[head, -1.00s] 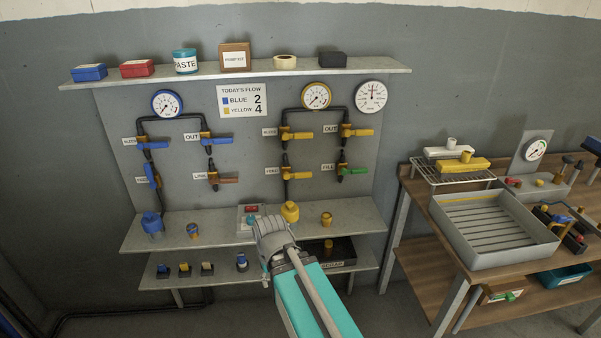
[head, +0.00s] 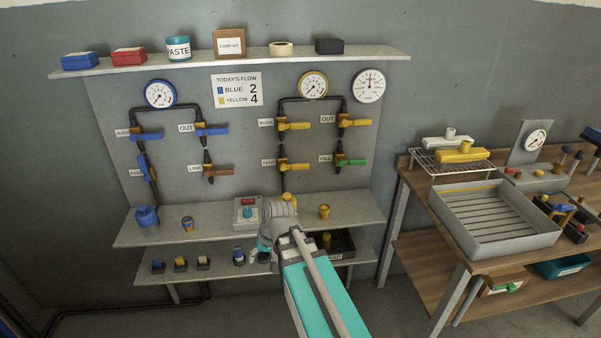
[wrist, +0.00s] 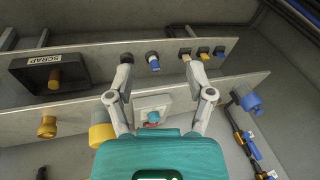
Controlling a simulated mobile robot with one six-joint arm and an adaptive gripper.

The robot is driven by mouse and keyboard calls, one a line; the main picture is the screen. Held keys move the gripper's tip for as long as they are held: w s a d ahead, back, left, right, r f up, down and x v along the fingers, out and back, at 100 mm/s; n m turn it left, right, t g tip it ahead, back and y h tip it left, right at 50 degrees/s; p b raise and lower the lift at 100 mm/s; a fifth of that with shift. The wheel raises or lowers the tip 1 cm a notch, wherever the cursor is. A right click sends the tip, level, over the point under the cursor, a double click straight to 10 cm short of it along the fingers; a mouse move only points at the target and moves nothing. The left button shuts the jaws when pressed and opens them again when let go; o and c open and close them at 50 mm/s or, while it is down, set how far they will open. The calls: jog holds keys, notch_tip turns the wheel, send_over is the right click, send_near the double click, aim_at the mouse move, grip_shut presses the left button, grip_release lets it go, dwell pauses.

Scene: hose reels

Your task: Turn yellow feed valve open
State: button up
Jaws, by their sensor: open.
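The yellow feed valve (head: 300,167) is on the wall panel, on the lower left of the yellow pipe loop, beside its FEED label (head: 268,162). Its yellow handle points right, across the vertical pipe. My gripper (wrist: 158,82) is open and empty in the wrist view, its two fingers spread towards the lower shelf. In the head view my gripper (head: 264,252) is partly hidden by my arm, near the front of the shelves, well below the valve and apart from it. The feed valve does not show in the wrist view.
The yellow bleed valve (head: 296,125) is above; the green-handled fill valve (head: 350,161) is to the right. A button box (head: 247,211) and a yellow-topped fitting (head: 289,198) stand on the upper bench shelf. The SCRAP bin (wrist: 25,82) is on the lower shelf.

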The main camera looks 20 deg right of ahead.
jog(key=w+d+f+m+t+y+b, duration=0.1)
jog(key=w+d+m+t+y+b, duration=0.25)
jog(key=w, duration=0.55)
jog(key=m+t+h+b, duration=0.5)
jog(key=m+t+b, duration=0.5)
jog(key=m+t, duration=0.2)
send_near(301, 168)
jog(key=s, duration=0.3)
jog(key=shift+w+d+y, duration=0.15)
jog(key=shift+d+y, duration=0.1)
jog(key=shift+d, duration=0.2)
jog(key=shift+w, duration=0.2)
jog(key=w, duration=0.4)
jog(key=w+a, duration=0.1)
jog(key=w, duration=0.8)
jog(key=shift+w+a, duration=0.2)
jog(key=shift+a, duration=0.1)
grip_shut()
